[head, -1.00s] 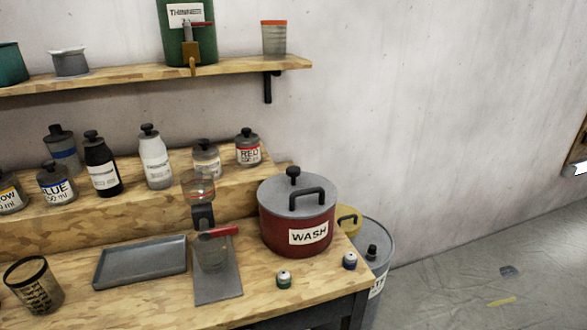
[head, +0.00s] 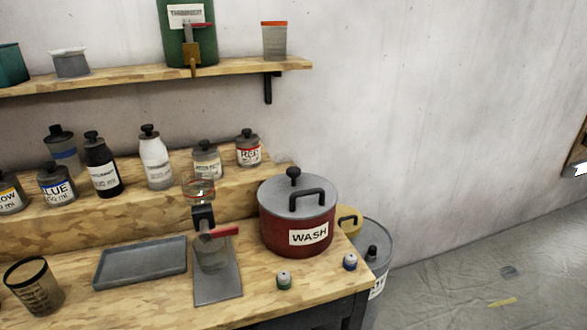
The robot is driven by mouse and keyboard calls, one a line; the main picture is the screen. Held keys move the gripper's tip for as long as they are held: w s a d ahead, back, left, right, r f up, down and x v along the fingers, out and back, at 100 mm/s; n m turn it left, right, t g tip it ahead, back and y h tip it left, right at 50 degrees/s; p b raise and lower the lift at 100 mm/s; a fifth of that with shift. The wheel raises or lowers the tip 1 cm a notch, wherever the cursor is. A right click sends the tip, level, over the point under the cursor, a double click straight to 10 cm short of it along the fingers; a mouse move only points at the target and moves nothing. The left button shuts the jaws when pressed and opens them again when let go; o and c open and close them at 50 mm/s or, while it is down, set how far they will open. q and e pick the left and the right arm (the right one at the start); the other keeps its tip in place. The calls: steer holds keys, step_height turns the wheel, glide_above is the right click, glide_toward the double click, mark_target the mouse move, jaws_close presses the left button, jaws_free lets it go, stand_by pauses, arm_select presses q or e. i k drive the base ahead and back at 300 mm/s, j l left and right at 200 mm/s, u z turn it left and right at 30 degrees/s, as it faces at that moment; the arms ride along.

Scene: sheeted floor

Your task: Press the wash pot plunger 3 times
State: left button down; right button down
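The wash pot (head: 282,238) is a dark red round pot labelled WASH, standing upright near the right end of the wooden bench. It has a grey lid (head: 280,196) with a black handle (head: 307,202). The plunger (head: 293,176) is a black knob standing up at the back of the lid. Nothing touches the pot or the plunger. Neither of my grippers is in view.
Several bottles, one a white bottle (head: 157,170), stand on the raised step left of the pot. A dispenser stand (head: 217,290), a grey tray (head: 120,266) and two small jars are on the bench (head: 190,312). A shelf (head: 130,78) hangs above. Open floor (head: 450,285) lies right.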

mark_target(292, 171)
steer(key=i+l, duration=0.15)
steer(key=l, duration=0.2)
steer(key=i+l+u, duration=0.1)
steer(key=l, duration=0.25)
steer(key=i+l, duration=0.15)
steer(key=l, duration=0.25)
steer(key=i+l, duration=0.1)
steer(key=l, duration=0.25)
steer(key=i+l+u, duration=0.1)
steer(key=l, duration=0.3)
